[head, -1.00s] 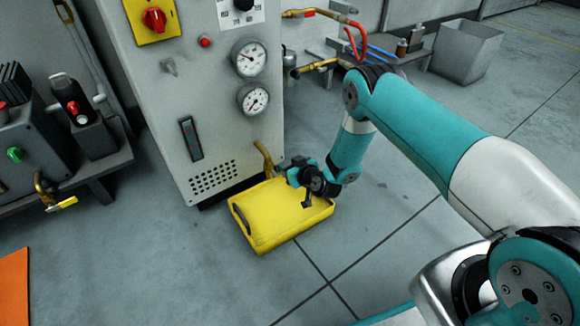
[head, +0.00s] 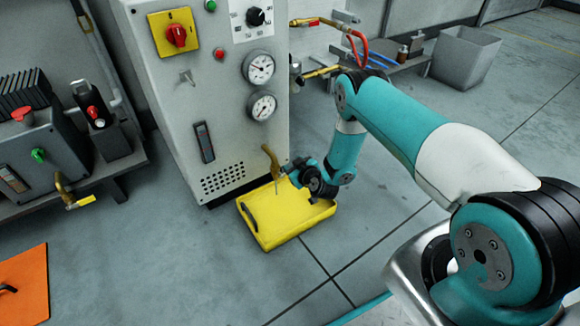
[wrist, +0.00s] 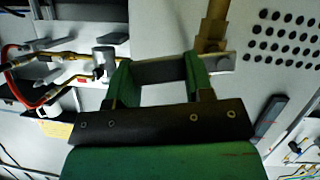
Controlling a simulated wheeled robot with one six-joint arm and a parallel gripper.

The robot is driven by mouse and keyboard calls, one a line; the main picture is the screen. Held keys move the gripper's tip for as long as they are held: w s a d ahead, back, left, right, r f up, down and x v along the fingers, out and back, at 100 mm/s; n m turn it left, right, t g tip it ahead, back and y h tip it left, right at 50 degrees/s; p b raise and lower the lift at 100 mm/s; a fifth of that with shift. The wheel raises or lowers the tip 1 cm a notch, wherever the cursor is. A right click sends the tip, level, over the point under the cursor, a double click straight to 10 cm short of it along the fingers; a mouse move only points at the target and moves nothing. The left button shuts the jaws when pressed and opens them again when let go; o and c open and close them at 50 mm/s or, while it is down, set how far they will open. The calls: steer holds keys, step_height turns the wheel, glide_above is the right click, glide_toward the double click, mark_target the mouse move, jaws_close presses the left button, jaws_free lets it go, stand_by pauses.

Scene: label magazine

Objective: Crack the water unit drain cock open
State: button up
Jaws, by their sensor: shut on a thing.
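A brass drain cock (head: 269,157) sticks out low on the front right of the grey cabinet (head: 150,105), above a yellow drip tray (head: 290,228). My gripper (head: 285,171) is at this cock, over the tray. In the wrist view the brass body (wrist: 214,33) shows just beyond the right finger. My gripper's two green fingers (wrist: 160,78) stand apart with a dark bar (wrist: 160,72) between them, which looks like the cock's lever. The fingers are shut on it. The exact contact and the lever's angle are hard to tell.
Another cock with a yellow handle (head: 80,202) is on the bench unit at the left. An orange mat (head: 25,285) lies on the floor. Brass pipes with a red hose (head: 355,40) stick out behind my arm. A grey bin (head: 465,57) stands far right.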

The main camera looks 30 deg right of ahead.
steer(key=o, duration=1.3)
steer(key=p+v, duration=1.7)
steer(key=p, duration=0.2)
steer(key=shift+s+r+p, duration=0.1)
steer(key=shift+s+p, duration=0.15)
steer(key=shift+p, duration=0.1)
